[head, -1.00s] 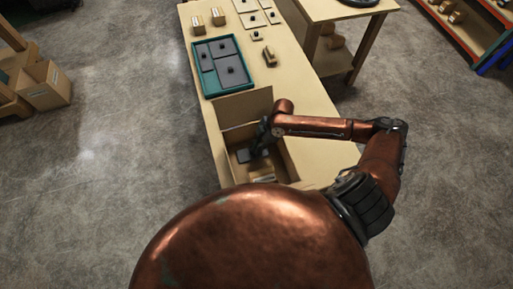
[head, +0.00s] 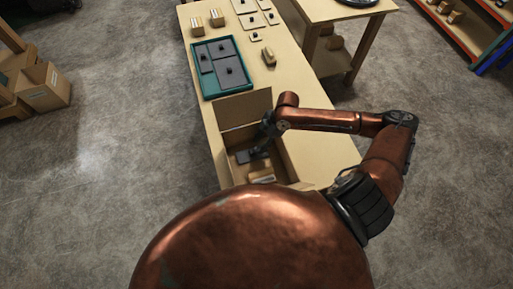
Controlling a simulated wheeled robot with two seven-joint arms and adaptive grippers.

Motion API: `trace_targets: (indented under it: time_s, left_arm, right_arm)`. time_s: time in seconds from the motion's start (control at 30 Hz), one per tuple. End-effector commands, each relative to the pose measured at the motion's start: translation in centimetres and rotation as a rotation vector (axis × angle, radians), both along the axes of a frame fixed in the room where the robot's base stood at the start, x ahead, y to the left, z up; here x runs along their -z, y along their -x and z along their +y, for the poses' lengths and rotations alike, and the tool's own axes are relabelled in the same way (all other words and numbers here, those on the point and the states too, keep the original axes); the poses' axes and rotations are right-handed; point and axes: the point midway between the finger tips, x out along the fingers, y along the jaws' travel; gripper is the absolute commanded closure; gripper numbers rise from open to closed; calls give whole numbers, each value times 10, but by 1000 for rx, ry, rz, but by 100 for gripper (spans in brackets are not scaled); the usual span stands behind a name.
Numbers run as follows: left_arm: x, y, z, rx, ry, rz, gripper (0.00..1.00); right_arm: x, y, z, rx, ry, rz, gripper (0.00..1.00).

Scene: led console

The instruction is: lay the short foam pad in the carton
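The open carton (head: 286,163) stands at the near end of the long table, its back flap (head: 246,107) raised. A small dark grey pad (head: 243,157), which looks like the short foam pad, lies inside toward the left. My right gripper (head: 261,146) points down into the carton, just above and right of the pad. Its fingers are dark and small, so I cannot tell whether they are open or touching the pad's knob. My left gripper is out of view.
A teal tray (head: 197,81) with several grey knobbed pads sits behind the carton. Small boxes (head: 217,18), flat tan pieces (head: 251,22) and a tan block (head: 268,56) lie farther back. Something pale (head: 262,175) lies in the carton's near part.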

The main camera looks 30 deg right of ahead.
Motion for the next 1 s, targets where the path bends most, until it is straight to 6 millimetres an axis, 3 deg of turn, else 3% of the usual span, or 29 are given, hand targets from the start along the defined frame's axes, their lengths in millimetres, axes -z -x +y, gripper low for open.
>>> trace_targets:
  time_s: [0.2, 0.4, 0.83, 0.93, 1.0]
  left_arm:
    - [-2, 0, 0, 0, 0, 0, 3]
    - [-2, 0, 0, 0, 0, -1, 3]
    - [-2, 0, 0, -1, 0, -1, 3]
    - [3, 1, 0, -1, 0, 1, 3]
    - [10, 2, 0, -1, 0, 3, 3]
  right_arm:
    - [-43, 4, -18, 0, 4, -2, 65]
    - [-65, 6, -26, -1, 1, -1, 65]
    - [-70, 6, -27, -2, -2, -1, 65]
    - [-68, -1, -15, -17, -16, -21, 65]
    - [-67, -10, 3, -40, -38, -51, 65]
